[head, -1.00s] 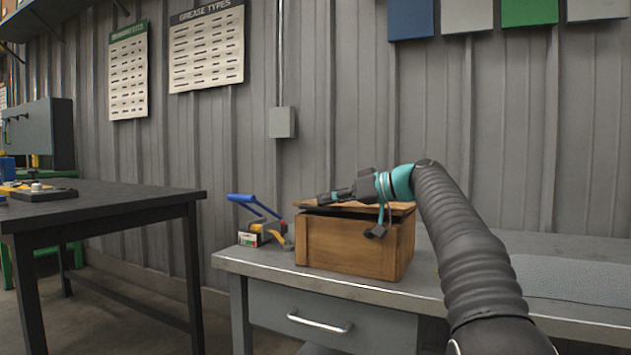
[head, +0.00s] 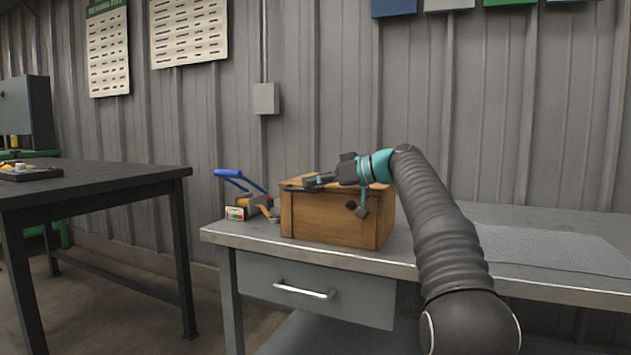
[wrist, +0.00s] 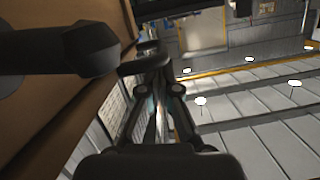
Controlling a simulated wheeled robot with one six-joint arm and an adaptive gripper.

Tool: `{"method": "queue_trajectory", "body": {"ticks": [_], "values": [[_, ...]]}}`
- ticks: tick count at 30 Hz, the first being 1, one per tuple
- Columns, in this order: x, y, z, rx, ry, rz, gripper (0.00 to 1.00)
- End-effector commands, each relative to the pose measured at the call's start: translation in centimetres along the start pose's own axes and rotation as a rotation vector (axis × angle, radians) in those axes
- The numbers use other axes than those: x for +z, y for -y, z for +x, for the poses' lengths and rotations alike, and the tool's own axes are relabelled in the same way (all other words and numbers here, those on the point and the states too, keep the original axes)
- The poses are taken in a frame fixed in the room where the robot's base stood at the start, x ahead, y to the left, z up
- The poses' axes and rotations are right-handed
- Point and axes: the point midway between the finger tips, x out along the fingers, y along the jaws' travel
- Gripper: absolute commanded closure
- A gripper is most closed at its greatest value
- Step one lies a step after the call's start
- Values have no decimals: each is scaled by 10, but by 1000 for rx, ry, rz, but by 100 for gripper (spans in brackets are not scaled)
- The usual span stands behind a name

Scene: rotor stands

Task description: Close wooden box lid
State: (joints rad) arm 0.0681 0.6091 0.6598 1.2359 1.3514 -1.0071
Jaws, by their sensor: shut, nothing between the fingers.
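The wooden box (head: 330,220) stands on the grey workbench in the head view. Its lid (head: 296,181) lies nearly flat on top, partly hidden by my gripper and wrist. My gripper (head: 304,185) is shut and empty, lying across the lid at the box's front upper edge and pointing left. I cannot tell whether it touches the lid or whether a thin gap is left under the lid. In the wrist view, a brown wooden surface (wrist: 45,155), likely the box, fills the left side, close beside the gripper.
A tool with a blue handle (head: 240,180) and a small carton (head: 235,212) stand left of the box. A grey mat (head: 550,248) lies on the workbench (head: 410,271) to the right. A black table (head: 100,178) stands at the left, with floor between.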

Motion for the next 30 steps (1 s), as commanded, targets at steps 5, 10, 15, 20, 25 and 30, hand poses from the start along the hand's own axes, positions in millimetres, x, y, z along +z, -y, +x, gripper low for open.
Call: {"method": "queue_trajectory", "body": {"ticks": [5,10,15,20,25,30], "values": [[-16,0,-3,-2,4,4,100],[-41,0,-14,3,-1,1,100],[-37,-2,-47,9,-4,0,100],[-38,-2,-78,8,-5,0,100],[-38,-2,-102,6,-5,-1,100],[-38,0,-113,7,-3,1,100]]}}
